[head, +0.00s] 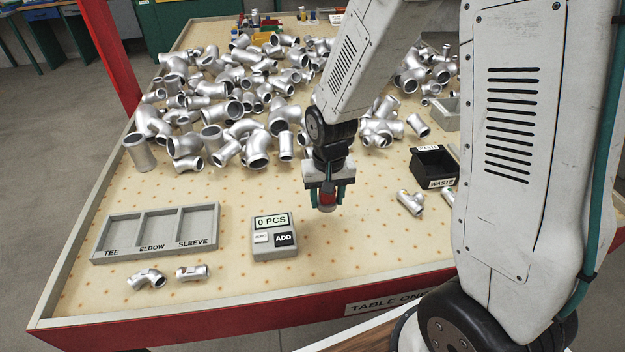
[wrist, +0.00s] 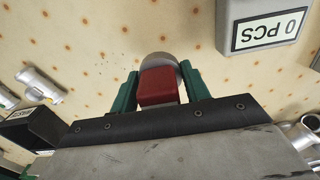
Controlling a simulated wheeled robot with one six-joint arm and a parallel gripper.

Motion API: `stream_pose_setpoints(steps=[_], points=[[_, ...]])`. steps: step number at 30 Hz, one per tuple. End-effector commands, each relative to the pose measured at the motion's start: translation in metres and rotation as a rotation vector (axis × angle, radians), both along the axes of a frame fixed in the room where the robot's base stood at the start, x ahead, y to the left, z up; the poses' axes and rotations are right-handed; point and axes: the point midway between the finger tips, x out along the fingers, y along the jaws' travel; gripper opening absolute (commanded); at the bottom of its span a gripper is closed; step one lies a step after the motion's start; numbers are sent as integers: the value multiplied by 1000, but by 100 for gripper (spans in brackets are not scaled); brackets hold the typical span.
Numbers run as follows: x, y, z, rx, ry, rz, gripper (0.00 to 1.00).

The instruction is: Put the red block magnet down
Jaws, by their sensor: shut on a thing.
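The red block magnet (wrist: 158,86) is between the green fingers of my gripper (wrist: 157,88) in the wrist view. My gripper is shut on it. A rounded grey metal part shows at the magnet's far end. In the head view my gripper (head: 328,197) points down over the table, right of the counter box, with a bit of the red magnet (head: 327,198) showing between its fingers. I cannot tell whether the magnet's lower end touches the table (head: 350,255).
The counter box (head: 273,237) reading 0 PCS stands left of my gripper. A tray (head: 155,232) marked TEE, ELBOW, SLEEVE lies further left, with two fittings (head: 147,278) in front. A black WASTE bin (head: 434,166) is at right. Piled fittings (head: 255,140) fill the back. The front middle is clear.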

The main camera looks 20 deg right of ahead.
Motion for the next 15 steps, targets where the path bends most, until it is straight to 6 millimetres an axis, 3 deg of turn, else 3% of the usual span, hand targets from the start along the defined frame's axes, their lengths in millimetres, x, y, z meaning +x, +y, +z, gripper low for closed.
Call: stream_pose_setpoints(steps=[3,9,15], points=[[34,-2,-4,0,1,-2,10],[80,-5,-8,0,-1,-1,10],[98,-7,-9,0,0,-3,10]])
